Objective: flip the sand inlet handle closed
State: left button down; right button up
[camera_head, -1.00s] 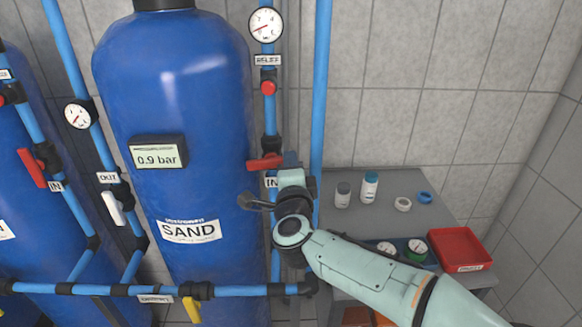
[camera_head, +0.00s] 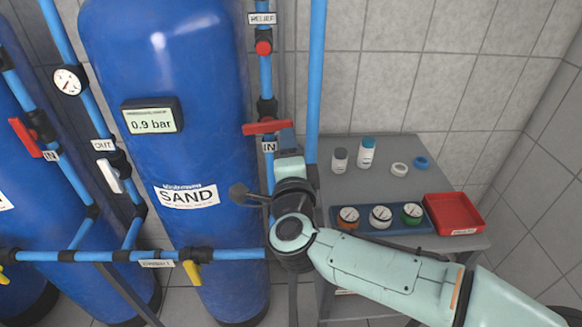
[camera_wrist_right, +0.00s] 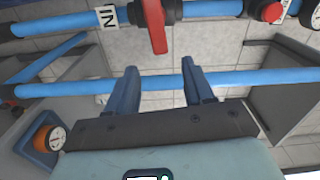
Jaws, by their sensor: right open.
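The sand inlet handle (camera_head: 268,127) is a red lever on the blue inlet pipe, just right of the blue SAND tank (camera_head: 190,80) and above the IN label (camera_head: 269,147). In the head view it lies crosswise to the upright pipe. In the right wrist view the red handle (camera_wrist_right: 154,28) points toward my gripper from the pipe. My right gripper (camera_wrist_right: 165,78) is open, its two blue-grey fingers apart, with the handle's tip just beyond and between them, not touching. My left gripper does not show.
A grey table (camera_head: 385,160) at the right holds small bottles, a gauge tray (camera_head: 430,225) and a red tray (camera_head: 455,213). A red relief knob (camera_head: 263,47) sits above the handle. A second upright blue pipe (camera_head: 316,80) runs close on the right.

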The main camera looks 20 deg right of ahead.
jog(key=v, duration=0.6)
dwell(0.4)
